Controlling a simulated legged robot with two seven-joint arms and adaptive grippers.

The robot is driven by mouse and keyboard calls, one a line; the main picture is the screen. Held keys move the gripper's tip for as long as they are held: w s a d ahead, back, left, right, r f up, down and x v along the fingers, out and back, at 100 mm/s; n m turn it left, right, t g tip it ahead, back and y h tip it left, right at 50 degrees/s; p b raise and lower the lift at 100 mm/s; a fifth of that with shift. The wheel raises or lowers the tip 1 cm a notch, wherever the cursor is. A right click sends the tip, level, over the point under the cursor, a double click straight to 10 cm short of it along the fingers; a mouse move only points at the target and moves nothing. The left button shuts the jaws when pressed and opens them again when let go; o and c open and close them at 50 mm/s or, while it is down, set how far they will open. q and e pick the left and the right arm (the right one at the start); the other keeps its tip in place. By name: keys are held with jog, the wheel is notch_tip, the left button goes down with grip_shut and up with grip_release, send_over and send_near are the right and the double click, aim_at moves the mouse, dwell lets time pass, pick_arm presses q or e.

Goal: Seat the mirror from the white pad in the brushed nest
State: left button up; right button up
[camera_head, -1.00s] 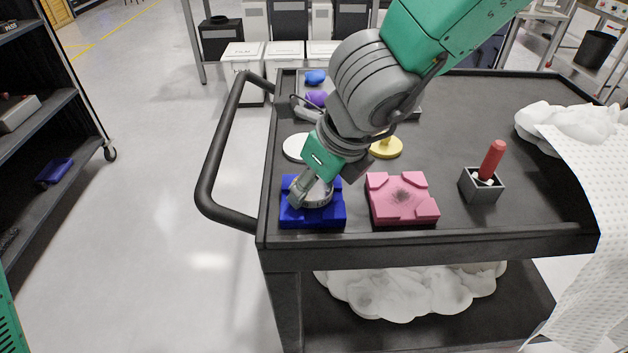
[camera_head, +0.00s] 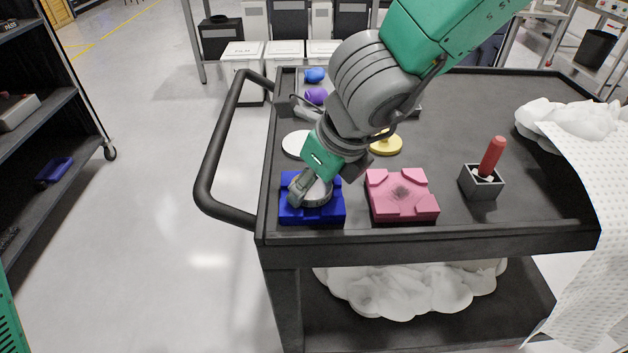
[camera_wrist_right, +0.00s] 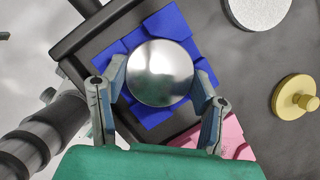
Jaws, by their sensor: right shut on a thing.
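The mirror (camera_wrist_right: 162,72) is a round shiny disc. My right gripper (camera_head: 313,187) is shut on it, with one finger at each side of its edge. The mirror (camera_head: 319,194) is over the middle of the blue nest (camera_head: 290,215) and looks flat; whether it touches the nest floor I cannot tell. The mirror hides the nest's middle, and its corner blocks (camera_wrist_right: 170,20) show around the disc. The white pad (camera_head: 296,144) is empty behind the nest. The pink nest (camera_head: 385,206) is empty, with a dark smudge in its middle. My left gripper is not in view.
A grey holder (camera_head: 482,188) with a red-handled tool (camera_head: 492,155) stands right of the pink nest. A yellow knobbed disc (camera_head: 386,147) lies behind. Blue and purple items (camera_head: 315,96) are at the back. The black cart's handle (camera_head: 208,170) is at left; its right-middle top is clear.

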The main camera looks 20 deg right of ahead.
jog(key=shift+s+d+f, duration=0.15)
jog(key=shift+s+f, duration=0.1)
jog(key=shift+f, duration=0.2)
jog(key=o, duration=1.3)
jog(key=shift+f, duration=0.1)
jog(key=shift+w+a, duration=0.2)
jog(key=shift+a, duration=0.05)
jog(key=shift+s+d, duration=0.1)
